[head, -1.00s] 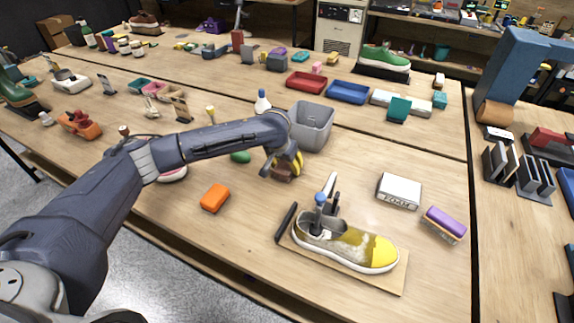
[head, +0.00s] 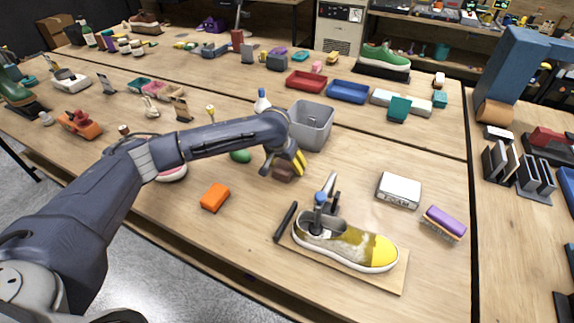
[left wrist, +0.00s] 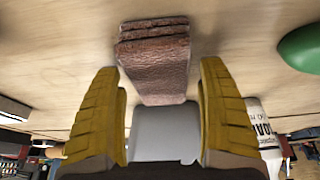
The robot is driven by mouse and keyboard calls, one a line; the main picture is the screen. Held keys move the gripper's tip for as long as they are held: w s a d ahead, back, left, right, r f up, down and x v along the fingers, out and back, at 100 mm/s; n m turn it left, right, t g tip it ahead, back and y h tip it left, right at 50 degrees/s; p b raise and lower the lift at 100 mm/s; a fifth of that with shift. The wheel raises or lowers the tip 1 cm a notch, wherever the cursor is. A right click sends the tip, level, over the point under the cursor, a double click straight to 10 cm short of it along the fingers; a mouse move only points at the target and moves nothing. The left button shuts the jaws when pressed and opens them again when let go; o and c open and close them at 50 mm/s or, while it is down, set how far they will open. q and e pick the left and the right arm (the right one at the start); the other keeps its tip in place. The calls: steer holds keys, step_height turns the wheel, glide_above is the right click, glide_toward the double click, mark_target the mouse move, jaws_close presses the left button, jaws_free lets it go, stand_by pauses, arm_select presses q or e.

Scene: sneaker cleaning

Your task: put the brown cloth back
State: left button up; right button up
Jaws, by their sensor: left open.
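The brown cloth (head: 284,172) is a folded, textured stack lying on the wooden table, in front of the grey bin. In the left wrist view the cloth (left wrist: 154,60) sits just beyond and between the two yellow fingers. My left gripper (head: 284,166) is open at the cloth, and its fingers partly hide the cloth in the head view. In the left wrist view the left gripper (left wrist: 160,105) has its fingers apart, with nothing seen clamped between them. My right gripper is not in view.
A grey bin (head: 312,128) stands right behind the left gripper. An orange block (head: 215,197) and a green oval object (head: 240,156) lie to the left. The yellow-toed sneaker (head: 345,245) rests on a board in front, with a white box (head: 399,190) to the right.

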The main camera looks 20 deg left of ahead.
arm_select(q)
steer(key=v, duration=1.1)
steer(key=shift+r, duration=0.25)
steer(key=shift+s, duration=0.1)
stand_by(1.0)
